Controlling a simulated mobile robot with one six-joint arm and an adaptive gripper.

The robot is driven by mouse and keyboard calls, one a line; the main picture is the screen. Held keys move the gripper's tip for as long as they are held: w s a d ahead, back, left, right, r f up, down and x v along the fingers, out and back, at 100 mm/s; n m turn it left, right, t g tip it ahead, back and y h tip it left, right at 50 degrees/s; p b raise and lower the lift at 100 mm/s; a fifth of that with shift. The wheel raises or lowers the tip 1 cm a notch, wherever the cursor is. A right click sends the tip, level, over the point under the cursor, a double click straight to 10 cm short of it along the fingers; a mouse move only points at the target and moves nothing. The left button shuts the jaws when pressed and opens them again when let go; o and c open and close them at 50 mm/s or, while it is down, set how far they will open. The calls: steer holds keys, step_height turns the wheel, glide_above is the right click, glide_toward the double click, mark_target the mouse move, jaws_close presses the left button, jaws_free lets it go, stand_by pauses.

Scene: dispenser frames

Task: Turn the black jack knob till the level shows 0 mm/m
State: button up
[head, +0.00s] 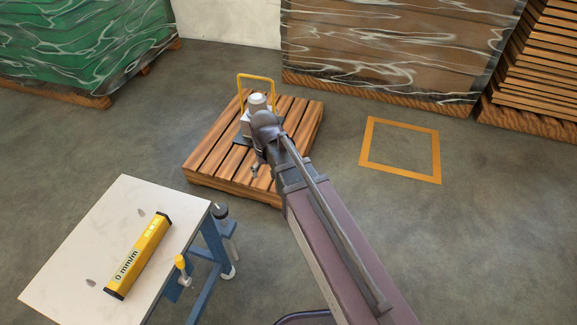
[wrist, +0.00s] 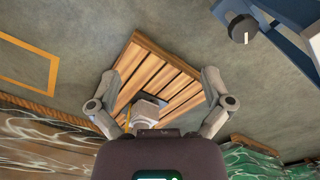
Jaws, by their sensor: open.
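The yellow level (head: 138,256) lies on the white tabletop (head: 65,270), and its display reads 0 mm/m. The black jack knob (head: 221,211) sits beside the table's right corner, by the blue frame. It also shows in the wrist view (wrist: 243,30) at the upper right, with a pale mark on its rim. My gripper (wrist: 160,80) is open, its two fingers spread wide with nothing between the tips. It is over the wooden pallet, well apart from the knob. In the head view my arm hides part of the gripper.
The wooden pallet (head: 222,150) carries a device with a white top (head: 257,102) and a yellow handle (head: 256,76). Wrapped stacks stand behind. Floor around the orange square (head: 437,160) is clear.

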steer(key=s+d+r+m+p, duration=0.1)
steer(key=d+r, duration=0.1)
steer(key=d, duration=0.4)
steer(key=shift+s+d, duration=0.1)
steer(key=shift+s, duration=0.05)
stand_by(0.3)
steer(key=s+d+m, duration=0.2)
steer(key=s+d, duration=0.3)
steer(key=d, duration=0.7)
step_height(320, 180, up, 28)
steer(key=p, duration=2.8)
steer(key=shift+f, duration=0.15)
steer(key=c, duration=0.6)
